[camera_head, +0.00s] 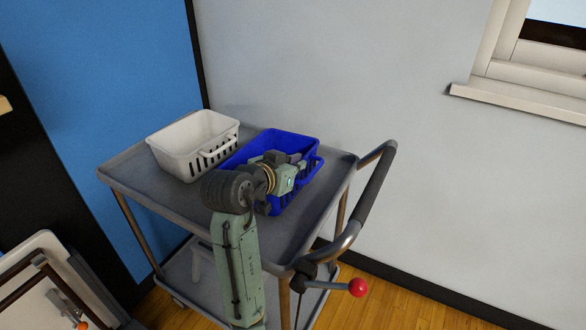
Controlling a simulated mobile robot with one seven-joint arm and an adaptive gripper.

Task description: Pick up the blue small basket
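The blue small basket (292,141) stands on the top of a grey cart (139,178), towards its back right. Its walls are slotted and a handle shows on its right side. My arm reaches up from the bottom of the head view, and my gripper (290,163) is over the basket, overlapping it in the picture. My gripper and wrist hide part of the basket's middle and front. The fingertips are too small and partly hidden to tell whether they are open or shut, or whether they touch the basket.
A white basket (187,136) stands just left of the blue one, close to it. The cart has a dark curved push handle (371,196) on its right and a red knob (358,287) below. Walls stand behind. The cart's left front top is clear.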

